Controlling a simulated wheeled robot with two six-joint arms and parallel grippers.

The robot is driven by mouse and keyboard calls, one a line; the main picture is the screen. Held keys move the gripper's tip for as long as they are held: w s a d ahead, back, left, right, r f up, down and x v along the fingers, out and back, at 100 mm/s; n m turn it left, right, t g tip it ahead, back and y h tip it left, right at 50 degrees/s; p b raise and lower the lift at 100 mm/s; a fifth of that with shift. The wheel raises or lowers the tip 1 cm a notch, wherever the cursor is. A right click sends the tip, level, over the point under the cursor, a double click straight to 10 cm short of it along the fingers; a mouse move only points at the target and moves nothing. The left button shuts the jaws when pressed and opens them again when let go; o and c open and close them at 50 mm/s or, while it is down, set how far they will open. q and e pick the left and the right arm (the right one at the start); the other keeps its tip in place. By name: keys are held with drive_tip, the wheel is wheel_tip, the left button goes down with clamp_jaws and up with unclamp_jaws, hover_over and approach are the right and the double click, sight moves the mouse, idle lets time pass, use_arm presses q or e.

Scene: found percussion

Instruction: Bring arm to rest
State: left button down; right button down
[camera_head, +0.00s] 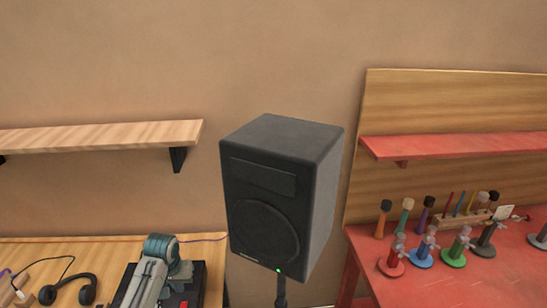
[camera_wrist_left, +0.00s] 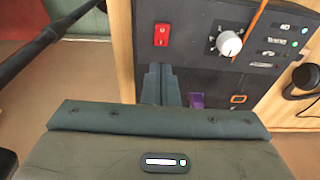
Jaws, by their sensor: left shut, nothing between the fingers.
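My left gripper (camera_head: 182,270) is at the lower left of the head view, above a black panel box (camera_head: 196,286) on the wooden bench. In the left wrist view its two grey-green fingers (camera_wrist_left: 160,70) are together, with nothing between them. Beyond them the black panel (camera_wrist_left: 190,30) shows a red switch (camera_wrist_left: 161,34), a white knob (camera_wrist_left: 229,43) and small lit buttons. Whether the fingers touch the panel cannot be told. My right gripper is in neither view.
A black speaker (camera_head: 265,230) on a stand rises right of my left arm. Headphones (camera_head: 68,291) lie on the wooden bench (camera_head: 60,252) at left. A wooden shelf (camera_head: 100,135) is above. A red table (camera_head: 510,265) at right holds several mallets and coloured stands.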

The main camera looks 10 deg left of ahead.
use_arm(q)
drive_tip(key=s+d+r+m+t, duration=0.1)
drive_tip(key=s+d, duration=0.2)
drive_tip(key=s, duration=0.8)
drive_tip(key=s+d+m, duration=0.1)
drive_tip(key=s+d, duration=0.2)
drive_tip(key=s, duration=0.7)
drive_tip(key=s+d+r+m+t, duration=0.1)
drive_tip(key=s+d+m, duration=0.15)
drive_tip(key=s, duration=0.85)
wheel_tip(320, 180, down, 37)
drive_tip(key=a+n+g+b, duration=0.1)
drive_tip(key=a+b, duration=0.1)
drive_tip(key=b, duration=0.6)
drive_tip(key=s+f+b, duration=0.2)
drive_tip(key=s+f, duration=0.4)
drive_tip(key=f, duration=0.3)
drive_tip(key=s+a+f+g+b, duration=0.1)
drive_tip(key=s+f+b, duration=0.1)
drive_tip(key=s+f, duration=0.4)
drive_tip(key=s+f+b, duration=0.2)
drive_tip(key=s+f, duration=0.4)
drive_tip(key=f, duration=0.6)
drive_tip(key=shift+a+f+g+b, duration=0.2)
drive_tip(key=shift+a+g+b, duration=0.1)
drive_tip(key=shift+s+n, duration=0.1)
drive_tip(key=shift+n, duration=0.15)
